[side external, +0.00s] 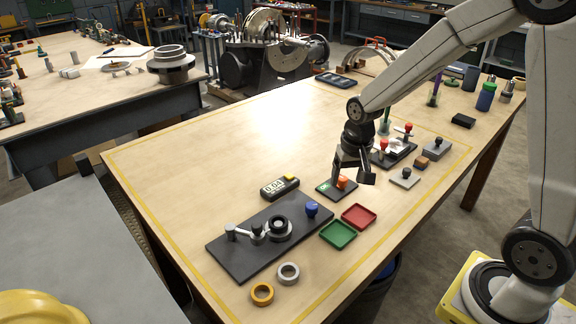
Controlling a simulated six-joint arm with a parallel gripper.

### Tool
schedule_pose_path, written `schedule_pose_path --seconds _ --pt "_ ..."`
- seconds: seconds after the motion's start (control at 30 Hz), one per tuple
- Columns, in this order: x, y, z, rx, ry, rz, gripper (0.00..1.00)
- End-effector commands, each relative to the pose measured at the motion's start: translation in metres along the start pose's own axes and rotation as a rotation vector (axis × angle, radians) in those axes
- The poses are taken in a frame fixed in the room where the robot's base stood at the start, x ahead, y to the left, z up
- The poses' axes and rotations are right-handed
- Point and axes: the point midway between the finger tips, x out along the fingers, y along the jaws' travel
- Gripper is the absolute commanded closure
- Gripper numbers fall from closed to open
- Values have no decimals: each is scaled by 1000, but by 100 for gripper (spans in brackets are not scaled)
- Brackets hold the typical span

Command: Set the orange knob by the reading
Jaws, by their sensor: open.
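The orange knob (342,184) stands on a small dark base plate (326,193) with a green mark at its left. My gripper (352,177) is open and points down right at the knob. One finger is to the knob's left and the other to its right in the picture; I cannot tell whether either touches it. A handheld gauge (273,190) with a pale display and a yellow button lies to the left of the knob. Its display seems to read 0.04, but the digits are small.
A dark plate (240,262) carries a lever linkage and a blue knob (311,208). A red tray (359,216) and a green tray (338,235) lie in front. Two rings (262,294) lie near the front edge. Red-knobbed clamps (384,147) stand behind my gripper. The table's left half is clear.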

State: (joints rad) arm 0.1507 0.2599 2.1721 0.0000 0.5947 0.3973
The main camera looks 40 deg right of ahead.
Motion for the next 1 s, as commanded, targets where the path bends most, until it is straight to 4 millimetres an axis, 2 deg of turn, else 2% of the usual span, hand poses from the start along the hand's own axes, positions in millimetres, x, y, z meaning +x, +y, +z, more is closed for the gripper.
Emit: schedule_pose_path --seconds 0.03,0.2,0.4,0.6,0.83,1.0 --pt "2 4 -14 68 -13 8 24" --pt "8 16 -55 294 -52 37 24" --pt "13 29 -85 478 -83 63 24" --pt "14 33 -94 539 -92 72 24" --pt "16 33 -93 539 -93 73 24" --pt "27 34 -92 538 -94 73 24"
